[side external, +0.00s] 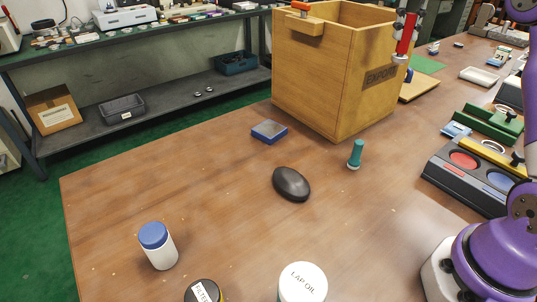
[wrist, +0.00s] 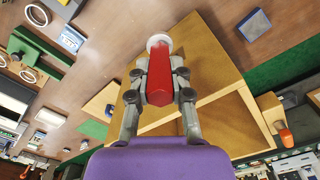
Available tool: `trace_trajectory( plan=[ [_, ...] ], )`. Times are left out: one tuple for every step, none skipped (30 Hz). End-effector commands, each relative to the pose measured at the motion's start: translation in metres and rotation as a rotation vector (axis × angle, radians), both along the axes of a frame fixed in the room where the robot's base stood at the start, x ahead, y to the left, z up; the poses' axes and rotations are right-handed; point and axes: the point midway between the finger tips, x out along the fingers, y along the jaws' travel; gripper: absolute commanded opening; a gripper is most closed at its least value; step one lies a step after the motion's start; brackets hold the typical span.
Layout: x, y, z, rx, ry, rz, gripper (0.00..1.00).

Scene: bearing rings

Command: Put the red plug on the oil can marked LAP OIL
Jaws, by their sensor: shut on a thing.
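My gripper (side external: 405,42) is at the upper right of the side view, beside the wooden crate's right side. It is shut on the red plug (side external: 407,33). In the wrist view the plug (wrist: 158,82) lies between the two fingers (wrist: 159,74), with a white round end pointing away from me. The oil can marked LAP OIL (side external: 303,281) stands at the near edge of the side view; its white top shows and its lower part is cut off. The plug is far from this can.
The tall wooden crate marked EXPORT (side external: 310,90) stands beside my gripper. A black oval object (side external: 291,184), a teal peg (side external: 355,155), a blue box (side external: 269,131) and a blue-capped white bottle (side external: 158,246) stand on the table. A tray with coloured discs (side external: 468,180) is at right.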

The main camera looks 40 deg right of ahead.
Motion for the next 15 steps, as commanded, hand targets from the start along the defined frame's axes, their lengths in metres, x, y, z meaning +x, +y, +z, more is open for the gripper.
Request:
trace_trajectory(
  plan=[
    [0.000,0.000,0.004,-0.001,-0.003,0.000,0.00],
    [0.000,0.000,0.006,-0.001,-0.003,0.000,0.00],
    [0.000,0.000,0.009,-0.001,-0.003,0.000,0.00],
    [0.000,0.000,0.011,-0.001,-0.002,0.000,0.00],
    [0.000,0.000,0.014,-0.001,-0.003,0.000,0.00],
    [0.002,0.009,0.014,-0.001,-0.002,0.026,0.00],
    [0.004,0.015,0.014,-0.001,-0.001,0.047,0.00],
    [0.007,0.021,0.015,-0.001,-0.001,0.069,0.00],
    [0.009,0.030,0.015,-0.001,-0.001,0.097,0.00],
    [0.011,0.037,0.015,0.000,0.000,0.119,0.00],
    [0.013,0.044,0.016,-0.001,-0.001,0.142,0.00],
    [0.015,0.054,0.016,-0.001,-0.001,0.176,0.00],
    [0.017,0.063,0.016,0.000,0.000,0.204,0.00],
    [0.019,0.072,0.017,-0.001,-0.002,0.233,0.00],
    [0.021,0.085,0.017,0.000,-0.002,0.276,0.00]
  ],
)
